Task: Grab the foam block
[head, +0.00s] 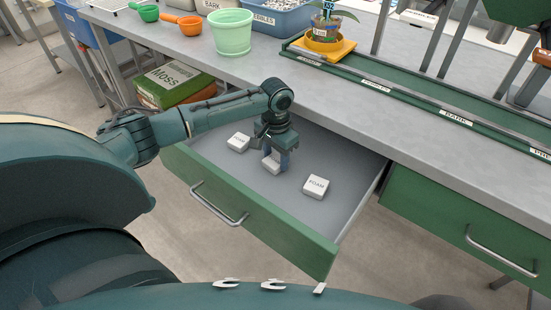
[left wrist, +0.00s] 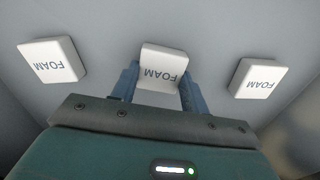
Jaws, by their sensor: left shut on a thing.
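Three white blocks marked FOAM are in the open green drawer. My left gripper (head: 273,158) reaches down into the drawer and is shut on the middle foam block (head: 271,164). In the left wrist view, this middle foam block (left wrist: 161,66) sits between the two blue fingers (left wrist: 159,85). A second foam block (head: 238,142) lies to its left in the head view, and a third foam block (head: 316,186) lies to its right. Both lie apart from the gripper. I cannot tell whether the held block touches the drawer floor. My right gripper is not in view.
The drawer (head: 245,222) stands pulled out below the grey bench (head: 300,95), with its front panel towards me. A closed green drawer (head: 470,225) is at the right. A pale green pot (head: 232,33) and a potted orchid on a yellow tray (head: 322,46) stand on the bench.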

